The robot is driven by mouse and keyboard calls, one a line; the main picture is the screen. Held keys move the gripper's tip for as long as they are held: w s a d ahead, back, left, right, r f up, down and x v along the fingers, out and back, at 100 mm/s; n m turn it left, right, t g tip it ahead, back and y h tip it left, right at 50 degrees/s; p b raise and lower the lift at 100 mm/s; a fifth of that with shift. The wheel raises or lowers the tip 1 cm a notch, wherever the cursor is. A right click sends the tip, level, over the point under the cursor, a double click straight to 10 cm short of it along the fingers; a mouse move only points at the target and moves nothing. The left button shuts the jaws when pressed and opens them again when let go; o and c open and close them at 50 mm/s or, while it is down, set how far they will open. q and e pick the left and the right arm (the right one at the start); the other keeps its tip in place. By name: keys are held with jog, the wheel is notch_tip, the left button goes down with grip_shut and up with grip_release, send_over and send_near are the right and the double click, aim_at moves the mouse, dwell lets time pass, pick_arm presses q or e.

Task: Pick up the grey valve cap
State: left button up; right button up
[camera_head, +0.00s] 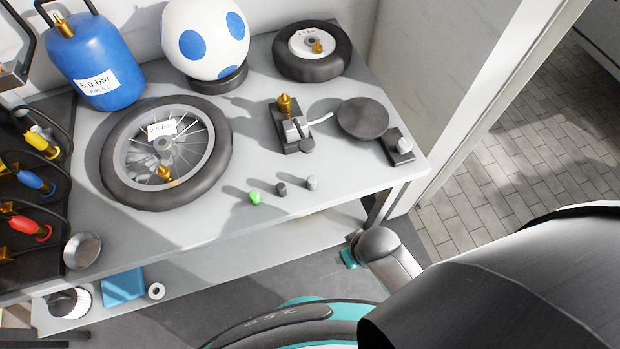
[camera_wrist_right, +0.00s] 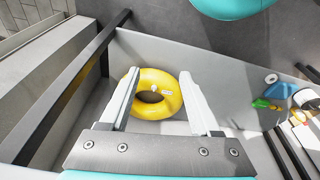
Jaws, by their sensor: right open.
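Three small caps stand in a row near the front edge of the grey workbench (camera_head: 235,222) in the head view: a green cap (camera_head: 255,196), a dark grey cap (camera_head: 280,189) and a light grey cap (camera_head: 312,183). My right gripper (camera_wrist_right: 159,73) shows in the right wrist view with its two fingers apart and nothing held between them. A yellow ring (camera_wrist_right: 153,112) lies below and beyond the fingers. None of the three caps can be made out in the wrist view. My left gripper is not in view.
Behind the caps are a spoked wheel (camera_head: 215,166), a small brass-topped device (camera_head: 290,126) and a dark round disc (camera_head: 363,118). A blue tank (camera_head: 88,62), a spotted ball (camera_head: 205,38) and a small tyre (camera_head: 312,68) stand farther back. Bare bench surrounds the caps.

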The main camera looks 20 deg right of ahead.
jog(key=w+a+r+t, duration=0.1)
jog(key=w+r, duration=0.3)
jog(key=r, duration=0.8)
jog(key=w+a+r+n+y+p, duration=0.1)
jog(key=w+a+r+n+y, duration=0.1)
jog(key=w+a+r+n, duration=0.3)
jog(key=w+a+r+n+y, duration=0.2)
jog(key=a+r+n, duration=0.5)
jog(key=d+r+n+g+h, duration=0.4)
jog(key=d+r+n, duration=0.25)
jog(key=n, duration=0.75)
jog(key=b, duration=0.2)
send_over(312, 180)
jog(key=s, duration=0.2)
notch_tip(312, 180, down, 9)
jog(key=f, duration=0.1)
jog(key=w+f+b, duration=0.1)
jog(key=f, duration=0.1)
jog(key=w+f, duration=0.1)
jog(key=f, duration=0.1)
jog(key=shift+f+b, duration=0.2)
jog(key=shift+b, duration=0.15)
jog(key=shift+f, duration=0.45)
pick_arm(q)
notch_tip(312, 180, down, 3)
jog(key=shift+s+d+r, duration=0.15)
